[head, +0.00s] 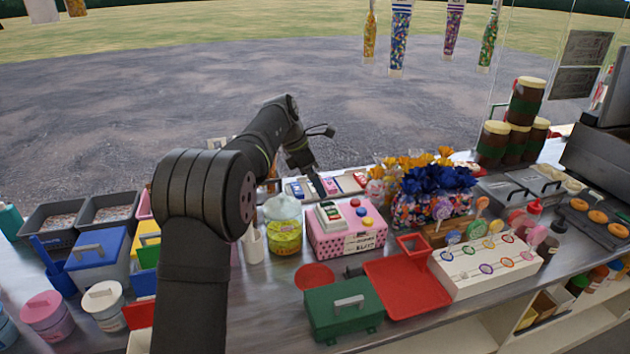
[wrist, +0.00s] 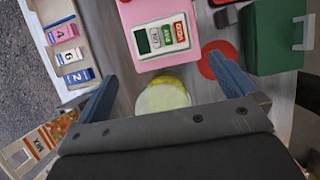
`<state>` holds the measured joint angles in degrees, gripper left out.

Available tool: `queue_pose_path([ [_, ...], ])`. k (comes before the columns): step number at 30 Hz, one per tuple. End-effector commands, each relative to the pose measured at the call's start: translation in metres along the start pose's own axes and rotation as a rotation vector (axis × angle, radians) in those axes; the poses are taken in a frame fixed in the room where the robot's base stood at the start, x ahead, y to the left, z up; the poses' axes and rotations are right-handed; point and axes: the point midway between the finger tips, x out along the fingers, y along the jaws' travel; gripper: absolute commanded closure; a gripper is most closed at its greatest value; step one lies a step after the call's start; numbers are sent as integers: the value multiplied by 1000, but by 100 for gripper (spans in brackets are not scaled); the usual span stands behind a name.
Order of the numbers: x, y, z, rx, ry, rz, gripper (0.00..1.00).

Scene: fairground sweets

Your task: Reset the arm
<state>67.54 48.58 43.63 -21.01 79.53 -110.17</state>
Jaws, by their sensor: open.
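My arm reaches from the bottom left of the head view up and over the counter. My gripper (head: 318,181) hangs above the far side of the counter, partly hidden behind the arm's end. In the wrist view my gripper (wrist: 165,95) is open, with its two blue-grey fingers wide apart and nothing held. Below it, between the fingers, is a round pale-lidded yellow tub (wrist: 163,97). It also shows in the head view as a yellow-green tub (head: 284,236), apart from the gripper.
A pink box (head: 346,240) with a keypad stands beside the tub. A green box (head: 343,309), a red tray (head: 407,287) and a white lollipop stand (head: 485,266) are to the right. Blue (head: 97,255) and grey bins crowd the left. Candy tubes (head: 399,40) hang above.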

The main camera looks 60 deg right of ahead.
Motion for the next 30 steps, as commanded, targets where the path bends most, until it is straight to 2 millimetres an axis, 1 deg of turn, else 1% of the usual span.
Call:
queue_pose_path([
  [5, 2, 0, 0, 0, 0, 0, 0],
  [8, 10, 0, 0, 0, 0, -1, 0],
  [11, 25, 0, 0, 1, 0, -2, 0],
  [18, 71, 0, 0, 0, 0, -2, 0],
  [21, 87, 0, 0, 1, -1, -1, 0],
  [25, 103, 0, 1, 1, -1, 0, 0],
  [30, 113, 0, 1, 1, -1, 1, 0],
])
